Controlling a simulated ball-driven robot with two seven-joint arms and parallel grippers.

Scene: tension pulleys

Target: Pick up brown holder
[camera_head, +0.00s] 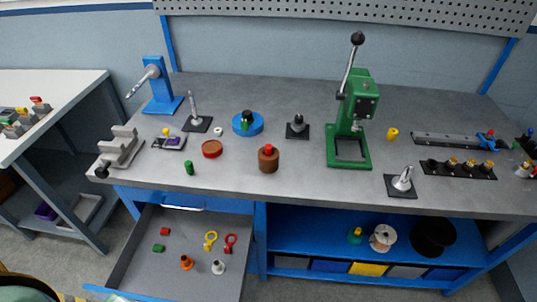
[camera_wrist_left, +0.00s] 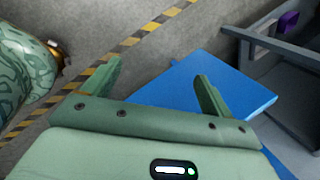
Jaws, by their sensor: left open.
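A brown round holder (camera_head: 268,163) with a red top stands upright near the front of the grey workbench, about its middle. A flatter red-brown round dish (camera_head: 211,149) lies to its left; I cannot tell which of the two is the brown holder. My left gripper (camera_wrist_left: 157,85) shows in the left wrist view with its two green fingers apart and nothing between them. It is over the floor and a blue panel (camera_wrist_left: 205,90), away from the bench top. Neither brown piece shows in that view. My right gripper is in neither view.
A blue round stand (camera_head: 262,124), a small green cylinder (camera_head: 189,168) and a black-based peg (camera_head: 297,127) are near the brown pieces. A green press (camera_head: 362,105) stands to the right. An open drawer (camera_head: 150,258) juts out below the bench's left front.

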